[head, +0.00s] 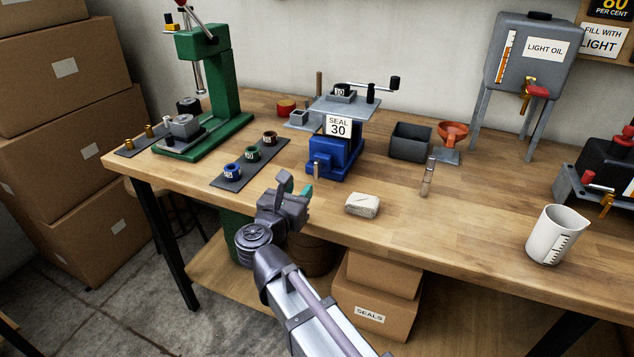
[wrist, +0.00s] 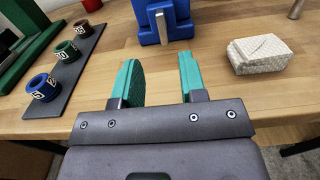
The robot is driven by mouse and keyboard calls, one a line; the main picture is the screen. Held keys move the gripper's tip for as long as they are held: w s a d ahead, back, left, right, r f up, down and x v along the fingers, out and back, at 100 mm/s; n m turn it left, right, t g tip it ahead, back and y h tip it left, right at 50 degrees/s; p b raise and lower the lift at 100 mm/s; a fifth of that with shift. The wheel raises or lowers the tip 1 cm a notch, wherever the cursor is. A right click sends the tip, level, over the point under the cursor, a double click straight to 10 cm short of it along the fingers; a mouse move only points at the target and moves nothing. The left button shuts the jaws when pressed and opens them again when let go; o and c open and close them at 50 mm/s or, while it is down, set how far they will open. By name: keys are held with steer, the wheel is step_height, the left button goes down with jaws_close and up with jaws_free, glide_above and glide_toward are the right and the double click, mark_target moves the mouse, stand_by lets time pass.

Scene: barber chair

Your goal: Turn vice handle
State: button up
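The blue vice (head: 338,157) stands on the workbench in the middle of the head view, with a grey plate and a "SEAL 30" sign above it. In the wrist view the handle (wrist: 161,26) shows at the top centre against the blue vice (wrist: 178,14). My gripper (head: 296,187) is in front of and below the handle, near the bench's front edge. Its teal fingers are apart, with nothing between them in the wrist view (wrist: 159,62). The handle lies beyond the fingertips, not touched.
A wrapped whitish block (head: 362,205) lies right of my gripper. A dark mat (head: 228,184) with blue, green and brown rings is to the left, beside a green press (head: 228,85).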

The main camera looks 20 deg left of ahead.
mark_target(315, 167)
steer(key=w, duration=1.1)
steer(key=shift+r, duration=0.1)
jaws_close()
